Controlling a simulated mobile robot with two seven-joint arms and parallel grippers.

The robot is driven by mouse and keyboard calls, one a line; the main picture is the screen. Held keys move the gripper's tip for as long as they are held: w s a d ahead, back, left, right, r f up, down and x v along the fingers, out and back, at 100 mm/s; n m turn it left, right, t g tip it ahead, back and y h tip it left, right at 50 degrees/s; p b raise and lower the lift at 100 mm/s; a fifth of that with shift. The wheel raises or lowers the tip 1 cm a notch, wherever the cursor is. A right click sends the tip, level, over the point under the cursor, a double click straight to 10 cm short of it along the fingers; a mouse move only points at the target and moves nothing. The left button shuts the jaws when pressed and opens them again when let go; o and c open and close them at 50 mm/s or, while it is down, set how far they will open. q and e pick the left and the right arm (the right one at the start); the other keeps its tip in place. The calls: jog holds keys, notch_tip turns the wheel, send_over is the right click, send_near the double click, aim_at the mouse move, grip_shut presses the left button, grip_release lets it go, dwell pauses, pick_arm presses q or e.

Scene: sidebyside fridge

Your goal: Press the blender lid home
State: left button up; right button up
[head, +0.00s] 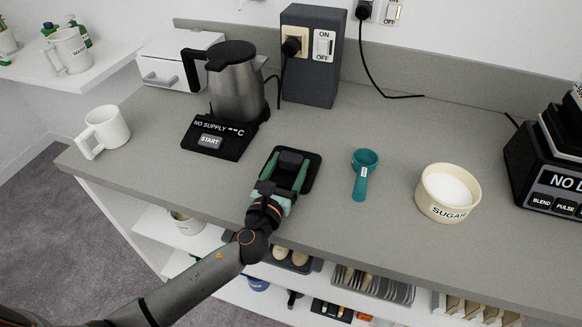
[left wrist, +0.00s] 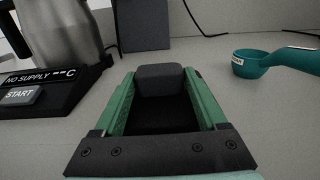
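The blender (head: 548,165) stands at the right edge of the head view, cut off by the frame; its black base bears BLEND and PULSE buttons. A flat black square piece (head: 310,182) with a dark grey raised block (head: 290,158), apparently the blender lid, lies on the counter. My left gripper (head: 285,172) is over it, its green fingers on either side of the block. In the left wrist view the block (left wrist: 160,80) sits between the fingertips. I cannot tell whether they press on it. My right gripper is out of view.
A kettle (head: 236,85) on its black base (head: 215,137) stands left of my gripper. A white mug (head: 103,130) is farther left. A teal scoop (head: 362,172) and a sugar bowl (head: 447,192) lie between lid and blender. A dark switch box (head: 312,55) stands behind.

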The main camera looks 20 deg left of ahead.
aim_at(288, 172)
pick_arm(q)
jog(key=c, duration=1)
jog(key=shift+r, duration=0.1)
jog(key=shift+r, duration=0.25)
notch_tip(288, 172, up, 3)
jog(key=shift+s+r+p, duration=0.15)
jog(key=shift+r+p, duration=0.05)
jog(key=shift+p, duration=0.75)
jog(key=s+a+r, duration=0.2)
jog(key=s+r, duration=0.1)
jog(key=s, duration=0.1)
jog(key=s+a+r+p, duration=0.1)
jog(key=s+a+r, duration=0.1)
jog(key=s+r, duration=0.1)
jog(key=s+a+r, duration=0.2)
jog(key=s+r, duration=0.1)
jog(key=s, duration=0.2)
jog(key=shift+a, duration=0.3)
